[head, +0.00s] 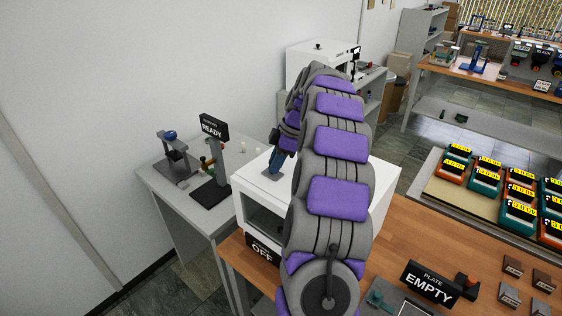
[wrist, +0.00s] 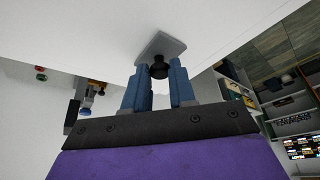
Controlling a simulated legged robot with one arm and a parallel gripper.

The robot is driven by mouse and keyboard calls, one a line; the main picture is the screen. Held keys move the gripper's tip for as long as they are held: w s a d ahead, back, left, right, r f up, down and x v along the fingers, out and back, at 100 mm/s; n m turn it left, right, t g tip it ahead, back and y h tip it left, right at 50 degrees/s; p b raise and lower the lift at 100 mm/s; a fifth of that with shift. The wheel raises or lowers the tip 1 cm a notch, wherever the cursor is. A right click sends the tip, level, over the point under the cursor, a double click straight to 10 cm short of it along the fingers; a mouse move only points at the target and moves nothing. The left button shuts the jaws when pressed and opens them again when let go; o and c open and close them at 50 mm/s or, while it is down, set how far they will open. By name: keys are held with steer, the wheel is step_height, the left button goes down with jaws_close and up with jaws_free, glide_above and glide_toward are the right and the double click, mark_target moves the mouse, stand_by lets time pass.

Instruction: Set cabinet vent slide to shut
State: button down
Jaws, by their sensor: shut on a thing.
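The white cabinet (head: 368,203) stands on the wooden bench, with a dark opening in its front. Its vent slide shows in the wrist view as a black knob (wrist: 158,70) on a grey plate (wrist: 155,46) on the white top. My gripper (wrist: 160,79) has its blue fingers on either side of the knob and is shut on it. In the head view my gripper (head: 276,164) points down at the cabinet top, and the grey plate (head: 270,176) shows beneath it. The fingers hide the knob there, and I cannot tell the slide's position along its travel.
An OFF sign (head: 262,250) stands before the cabinet. A READY sign (head: 214,128) and a small press (head: 175,155) are on the grey table at left. A PLATE EMPTY sign (head: 430,283) and several timers (head: 484,181) are at right. My arm hides part of the cabinet.

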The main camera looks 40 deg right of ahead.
steer(key=shift+w+a+r, duration=0.1)
steer(key=shift+a, duration=0.05)
steer(key=c, duration=1.3)
jaws_free()
steer(key=shift+a, duration=0.1)
steer(key=o, duration=0.4)
steer(key=shift+a, duration=0.4)
steer(key=shift+c, duration=0.2)
steer(key=shift+d+r, duration=0.1)
steer(key=shift+d, duration=0.4)
steer(key=a+p+v, duration=0.1)
steer(key=p+v, duration=0.7)
steer(key=v, duration=0.9)
steer(key=shift+r, duration=0.2)
steer(key=shift+d+f, duration=0.1)
steer(key=shift+d, duration=0.15)
steer(key=shift+w+a, duration=0.1)
